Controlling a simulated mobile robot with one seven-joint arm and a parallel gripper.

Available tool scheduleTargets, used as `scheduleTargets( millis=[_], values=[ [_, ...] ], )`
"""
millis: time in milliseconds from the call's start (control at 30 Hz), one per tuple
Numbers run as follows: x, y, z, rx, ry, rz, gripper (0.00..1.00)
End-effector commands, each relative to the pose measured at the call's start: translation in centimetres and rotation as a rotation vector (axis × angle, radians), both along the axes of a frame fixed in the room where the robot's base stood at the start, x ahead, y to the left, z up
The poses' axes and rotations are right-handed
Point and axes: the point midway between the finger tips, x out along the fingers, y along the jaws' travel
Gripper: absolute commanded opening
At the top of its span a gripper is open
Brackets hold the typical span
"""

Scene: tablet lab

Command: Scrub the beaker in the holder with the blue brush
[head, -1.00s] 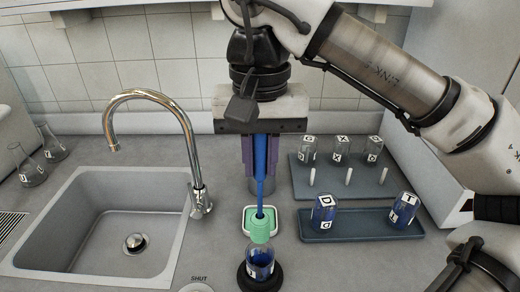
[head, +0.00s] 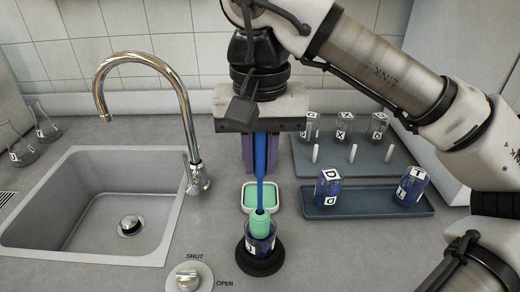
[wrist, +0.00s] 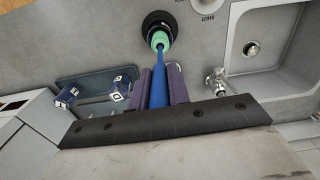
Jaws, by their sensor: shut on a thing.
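My gripper (head: 261,168) is shut on the handle of the blue brush (head: 260,178) and holds it upright, head down. The brush's green head (head: 260,224) is at the mouth of the beaker and its lower end is inside it. The beaker (head: 260,247) is blue-tinted with a label and stands in a round black holder (head: 268,267). In the wrist view the brush handle (wrist: 158,90) runs between the purple fingers to the green head (wrist: 160,40) over the black holder (wrist: 158,22). The head hides part of the beaker's inside.
A white dish with green contents (head: 250,196) sits behind the beaker. To the right are a tray with two blue-tinted beakers (head: 345,211) and a pegged rack with clear beakers (head: 300,165). A sink (head: 60,240) with a tap (head: 185,120) lies left. A knob (head: 188,278) marked SHUT and OPEN is in front.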

Motion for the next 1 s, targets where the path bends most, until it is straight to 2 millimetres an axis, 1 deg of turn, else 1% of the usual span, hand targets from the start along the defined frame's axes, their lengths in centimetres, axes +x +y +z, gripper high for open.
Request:
scheduleTargets(
  millis=[33, 600, 800, 1000],
  values=[
    [0.0, 0.0, -0.7, 0.001, 0.001, 0.001, 0.0],
    [0.0, 0.0, -5.3, -0.001, 0.001, 0.0, 0.0],
    [0.0, 0.0, -6.1, -0.001, 0.001, 0.0, 0.0],
    [0.0, 0.0, -6.2, -0.001, 0.001, 0.0, 0.0]
  ],
)
